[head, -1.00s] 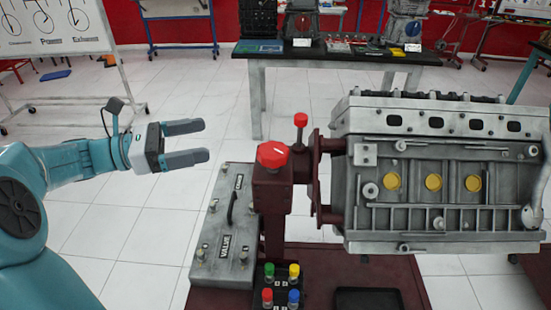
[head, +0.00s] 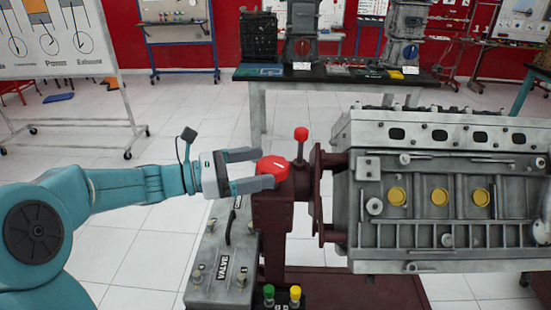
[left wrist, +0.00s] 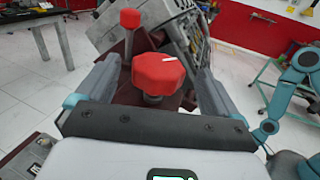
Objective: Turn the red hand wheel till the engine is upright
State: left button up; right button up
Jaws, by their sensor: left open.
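The red hand wheel (head: 272,167) is an eight-sided knob with a white mark, on the dark red stand left of the engine. My left gripper (head: 260,169) is open, with one finger on the far side of the wheel and one on the near side. In the left wrist view the wheel (left wrist: 158,73) lies between the spread fingers, with gaps beside it. The grey engine (head: 430,190) hangs at the stand's flange, its side with yellow plugs facing me. I cannot tell its exact tilt. My right gripper is not in view.
A red-knobbed lever (head: 301,134) rises just behind the wheel. A grey valve panel (head: 222,265) and coloured buttons (head: 282,293) are below. A black-topped table (head: 340,74) with engine models stands behind.

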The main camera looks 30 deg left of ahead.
aim_at(276, 162)
pick_arm(q)
jog(key=shift+p+x, duration=0.3)
jog(key=shift+x, duration=2)
